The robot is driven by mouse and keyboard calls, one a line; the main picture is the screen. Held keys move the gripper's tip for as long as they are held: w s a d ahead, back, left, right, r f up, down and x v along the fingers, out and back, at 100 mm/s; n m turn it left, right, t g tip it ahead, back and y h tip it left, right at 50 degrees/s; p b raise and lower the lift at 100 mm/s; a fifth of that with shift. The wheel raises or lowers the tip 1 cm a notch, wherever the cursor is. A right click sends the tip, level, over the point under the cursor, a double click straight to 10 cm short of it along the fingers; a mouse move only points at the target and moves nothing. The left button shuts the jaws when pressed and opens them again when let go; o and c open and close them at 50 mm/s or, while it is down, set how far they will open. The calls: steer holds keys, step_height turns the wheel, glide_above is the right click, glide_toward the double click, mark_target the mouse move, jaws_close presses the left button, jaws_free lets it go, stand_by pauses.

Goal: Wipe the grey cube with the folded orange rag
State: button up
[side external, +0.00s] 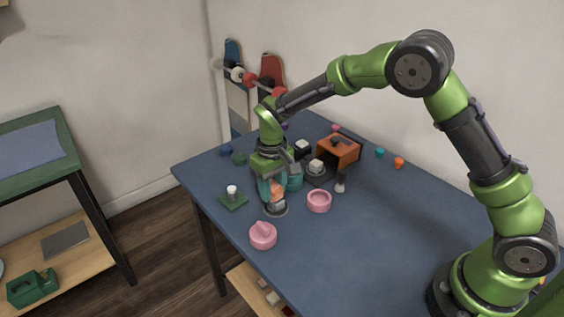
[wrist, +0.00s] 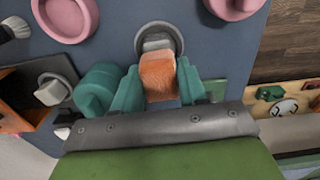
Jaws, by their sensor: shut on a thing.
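My gripper (side external: 272,187) points down over the near-left part of the blue table, its teal fingers (wrist: 157,88) shut on the folded orange rag (wrist: 158,72). The rag also shows between the fingers in the side external view (side external: 278,192). The grey cube (wrist: 157,42) sits on a round dark grey dish (wrist: 177,37), just beyond the rag in the wrist view. In the side external view the cube (side external: 276,207) is right below the rag. The rag hides part of the cube; whether they touch is hard to tell.
A teal round container (side external: 295,180) stands close beside my gripper. A pink bowl (side external: 319,203), a pink lidded pot (side external: 263,238), a green pad (side external: 233,203) and a brush (side external: 340,185) are nearby. An orange box (side external: 342,153) stands behind. The table's right-front area is clear.

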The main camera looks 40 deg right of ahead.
steer(key=s, duration=0.3)
steer(key=shift+s, duration=0.15)
step_height(320, 180, up, 8)
stand_by(0.5)
steer(key=shift+s, duration=0.1)
stand_by(0.4)
